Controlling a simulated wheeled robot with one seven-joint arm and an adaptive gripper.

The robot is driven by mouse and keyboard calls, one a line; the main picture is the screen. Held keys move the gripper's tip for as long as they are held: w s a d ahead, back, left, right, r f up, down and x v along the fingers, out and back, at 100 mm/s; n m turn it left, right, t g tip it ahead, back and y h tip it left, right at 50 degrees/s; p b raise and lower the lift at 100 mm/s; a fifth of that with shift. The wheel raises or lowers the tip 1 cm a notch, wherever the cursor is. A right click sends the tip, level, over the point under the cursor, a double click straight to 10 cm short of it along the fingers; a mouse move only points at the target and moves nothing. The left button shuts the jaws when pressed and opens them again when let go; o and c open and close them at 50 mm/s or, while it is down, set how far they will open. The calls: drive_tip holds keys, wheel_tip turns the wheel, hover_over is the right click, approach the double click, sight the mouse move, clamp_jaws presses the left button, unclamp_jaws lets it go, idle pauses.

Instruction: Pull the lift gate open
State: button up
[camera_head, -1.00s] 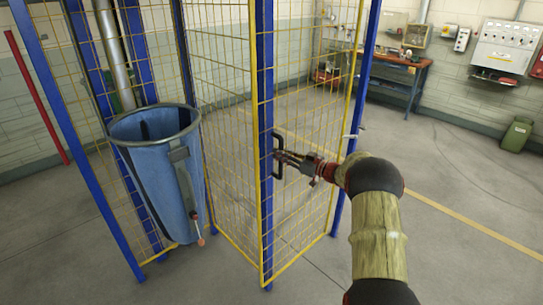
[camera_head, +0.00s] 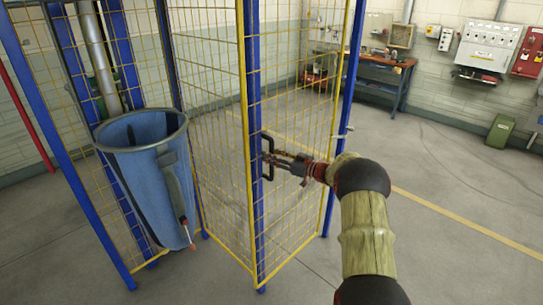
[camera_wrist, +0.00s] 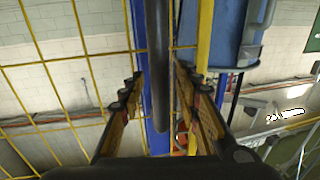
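The lift gate (camera_head: 290,205) is a yellow wire-mesh panel with a blue upright along its near edge. A black D-shaped handle (camera_head: 264,171) is fixed to that upright. My gripper (camera_head: 274,158) reaches in from the right, its fingertips at the handle. In the wrist view the handle (camera_wrist: 157,60) runs as a dark bar between the two fingers (camera_wrist: 158,92). The fingers stand apart, with a gap visible on each side of the bar. Whether a finger touches it elsewhere is hidden.
A blue tub (camera_head: 150,185) hangs inside the mesh cage at left. A blue post (camera_head: 345,110) stands at the gate's far edge. A workbench (camera_head: 375,70) and wall cabinets are at the back right. The floor (camera_head: 450,215) right of my arm is clear.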

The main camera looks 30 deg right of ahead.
drive_tip(key=shift+s, duration=0.1)
drive_tip(key=v, duration=1.2)
